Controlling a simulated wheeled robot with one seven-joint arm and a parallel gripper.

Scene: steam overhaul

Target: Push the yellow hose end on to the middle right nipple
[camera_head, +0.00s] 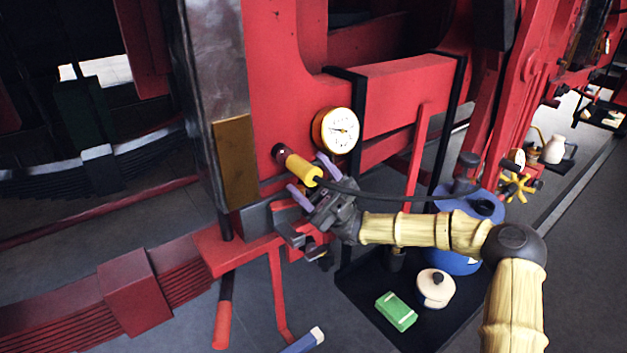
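The yellow hose end (300,168) points up and left, with its front against a dark red-brown round fitting (279,152), perhaps the nipple. I cannot tell how far it is pushed on. A black hose (390,196) runs from its back to the right. My gripper (311,176) has two purple fingers, one above right and one below left of the hose end's back. The fingers stand wide apart, with visible gaps to the hose end, so my gripper looks open. Other nipples cannot be made out clearly.
A round white-faced gauge (336,130) sits just above right of the hose end. A brown plate (234,162) stands to the left. Below right, a black tray (372,300) holds a green box (396,311), a cream pot (435,288) and a blue can (452,262).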

